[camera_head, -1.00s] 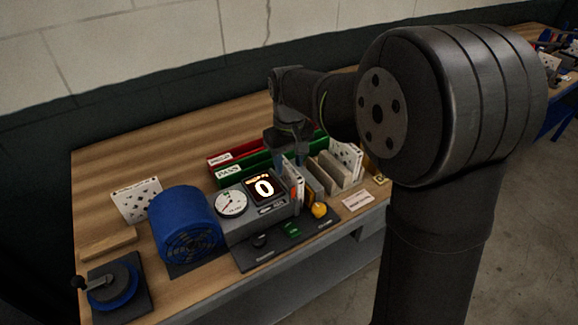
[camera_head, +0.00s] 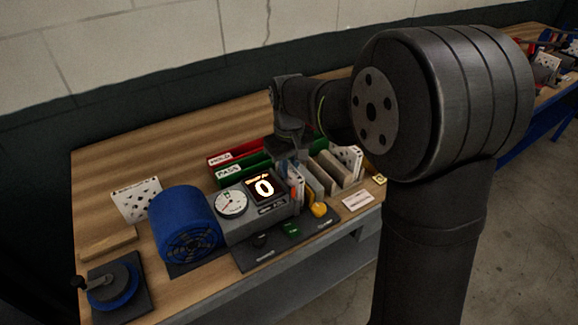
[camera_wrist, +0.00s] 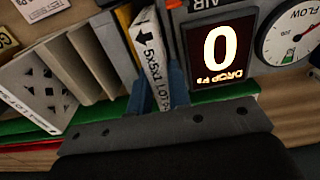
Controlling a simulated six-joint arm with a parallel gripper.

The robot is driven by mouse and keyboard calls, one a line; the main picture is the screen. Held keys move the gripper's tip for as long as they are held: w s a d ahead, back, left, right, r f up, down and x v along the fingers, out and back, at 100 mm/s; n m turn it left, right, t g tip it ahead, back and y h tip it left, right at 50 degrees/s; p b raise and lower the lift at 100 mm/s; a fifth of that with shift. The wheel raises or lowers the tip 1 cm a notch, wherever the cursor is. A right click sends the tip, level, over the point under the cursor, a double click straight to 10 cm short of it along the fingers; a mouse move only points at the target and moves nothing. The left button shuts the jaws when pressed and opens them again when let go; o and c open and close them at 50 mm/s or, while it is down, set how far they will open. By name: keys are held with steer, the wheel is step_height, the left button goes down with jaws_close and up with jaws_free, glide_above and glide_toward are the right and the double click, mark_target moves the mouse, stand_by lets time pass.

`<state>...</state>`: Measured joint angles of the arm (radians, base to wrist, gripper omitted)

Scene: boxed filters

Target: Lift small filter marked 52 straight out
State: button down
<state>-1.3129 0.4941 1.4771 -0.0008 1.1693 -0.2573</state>
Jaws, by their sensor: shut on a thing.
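A thin white filter (camera_wrist: 152,60) stands on edge in the wrist view, with a black arrow and the print "5x5x1 LOT" on its narrow side. The number 52 cannot be read. My gripper (camera_wrist: 158,97) has its blue fingers on either side of this filter and is shut on it. In the head view my gripper (camera_head: 289,160) is over the row beside the display box, pointing down, and the filter's top (camera_head: 295,173) shows just below it. I cannot tell whether the filter's bottom is clear of its slot.
A yellow-edged filter (camera_wrist: 127,30) stands close beside the held one. Tan dividers (camera_head: 332,172) and a white perforated filter (camera_head: 346,160) are further right. The gauge box (camera_head: 231,203) is at left. The green PASS bin (camera_head: 231,174) and red HOLD bin (camera_head: 222,158) lie behind.

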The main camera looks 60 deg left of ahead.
steer(key=shift+w+r, duration=0.1)
steer(key=shift+w, duration=0.15)
stand_by(0.5)
steer(key=c, duration=1.3)
jaws_free()
steer(key=shift+o, duration=0.2)
step_height(320, 180, up, 18)
steer(key=shift+f, duration=0.25)
step_height(320, 180, down, 18)
steer(key=shift+r, duration=0.2)
